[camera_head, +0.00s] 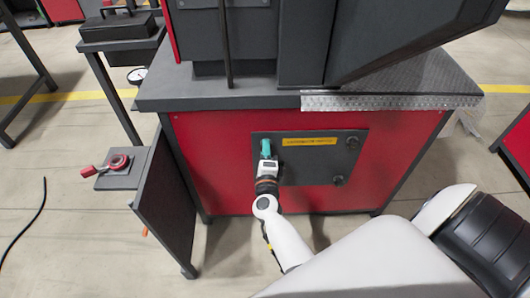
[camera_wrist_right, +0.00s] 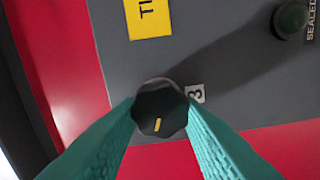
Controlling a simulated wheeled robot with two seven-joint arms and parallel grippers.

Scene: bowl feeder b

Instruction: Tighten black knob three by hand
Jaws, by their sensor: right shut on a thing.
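Black knob three (camera_wrist_right: 159,112) sits on the dark grey panel (camera_wrist_right: 230,95) in the right wrist view, with a yellow mark on its face and a small "3" label (camera_wrist_right: 195,93) beside it. My right gripper (camera_wrist_right: 160,122) has its teal fingers shut on the knob, one on each side. In the head view the right gripper (camera_head: 266,150) is at the left part of the panel (camera_head: 318,172) on the red cabinet, and it hides the knob there. My left gripper is not in view.
Two other dark knobs show on the panel's right side, an upper one (camera_head: 352,142) and a lower one (camera_head: 338,180). A yellow label (camera_head: 309,141) is along the panel's top. An open dark door (camera_head: 166,205) stands left of the cabinet. A metal ledge (camera_head: 390,101) juts above.

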